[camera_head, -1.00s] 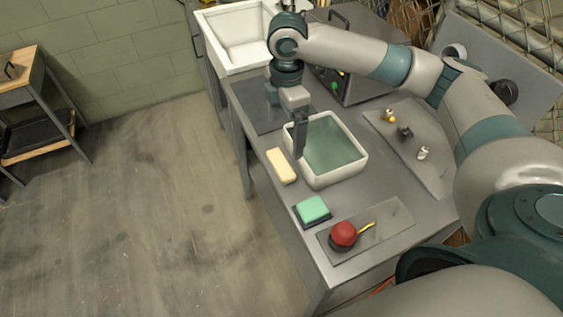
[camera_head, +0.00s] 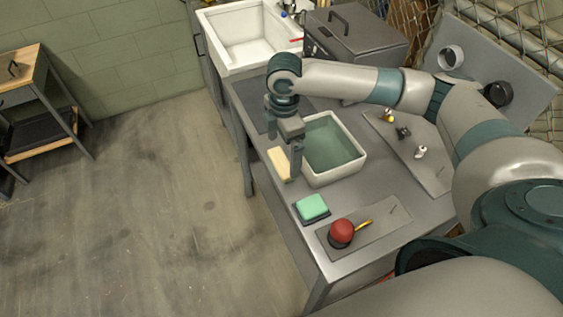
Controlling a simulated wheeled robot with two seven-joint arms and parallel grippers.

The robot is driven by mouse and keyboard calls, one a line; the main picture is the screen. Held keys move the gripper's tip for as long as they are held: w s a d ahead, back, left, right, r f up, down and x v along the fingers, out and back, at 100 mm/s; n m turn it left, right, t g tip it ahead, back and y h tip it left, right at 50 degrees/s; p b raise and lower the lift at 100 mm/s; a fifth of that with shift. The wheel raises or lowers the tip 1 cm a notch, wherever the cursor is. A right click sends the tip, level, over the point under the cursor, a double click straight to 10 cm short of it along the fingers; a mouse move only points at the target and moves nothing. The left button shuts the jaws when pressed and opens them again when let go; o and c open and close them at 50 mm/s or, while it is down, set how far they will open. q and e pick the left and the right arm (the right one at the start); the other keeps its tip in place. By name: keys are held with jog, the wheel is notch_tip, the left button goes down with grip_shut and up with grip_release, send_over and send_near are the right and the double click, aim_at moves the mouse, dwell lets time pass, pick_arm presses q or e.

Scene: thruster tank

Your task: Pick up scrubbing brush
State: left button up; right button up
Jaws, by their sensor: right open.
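A pale cream oblong block (camera_head: 279,162), which looks like the scrubbing brush, lies on the grey workbench (camera_head: 345,195) along the left side of a white-rimmed tank of greenish water (camera_head: 360,159). My right gripper (camera_head: 294,174) points down at the block's right edge, between it and the tank. It is open and its fingers hide part of the block's right side. I cannot tell whether a finger touches the block. The left gripper is not in view.
A green block on a dark base (camera_head: 312,207) and a plate with a red knob (camera_head: 341,232) and yellow lever stand at the front. A plate with small fittings (camera_head: 420,152) lies right of the tank. A white sink (camera_head: 250,30) and grey box (camera_head: 356,50) stand behind.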

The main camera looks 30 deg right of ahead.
aim_at(281, 161)
notch_tip(281, 161, down, 3)
jog(key=shift+w+f+p, duration=0.15)
jog(key=shift+p, duration=0.55)
jog(key=shift+w+f, duration=0.1)
jog(key=shift+f, duration=0.4)
jog(key=shift+w, duration=0.1)
jog(key=shift+a, duration=0.1)
jog(key=shift+c, duration=1.3)
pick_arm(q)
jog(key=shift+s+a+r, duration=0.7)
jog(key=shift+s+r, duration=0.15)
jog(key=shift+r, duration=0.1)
pick_arm(e)
jog(key=c, duration=0.7)
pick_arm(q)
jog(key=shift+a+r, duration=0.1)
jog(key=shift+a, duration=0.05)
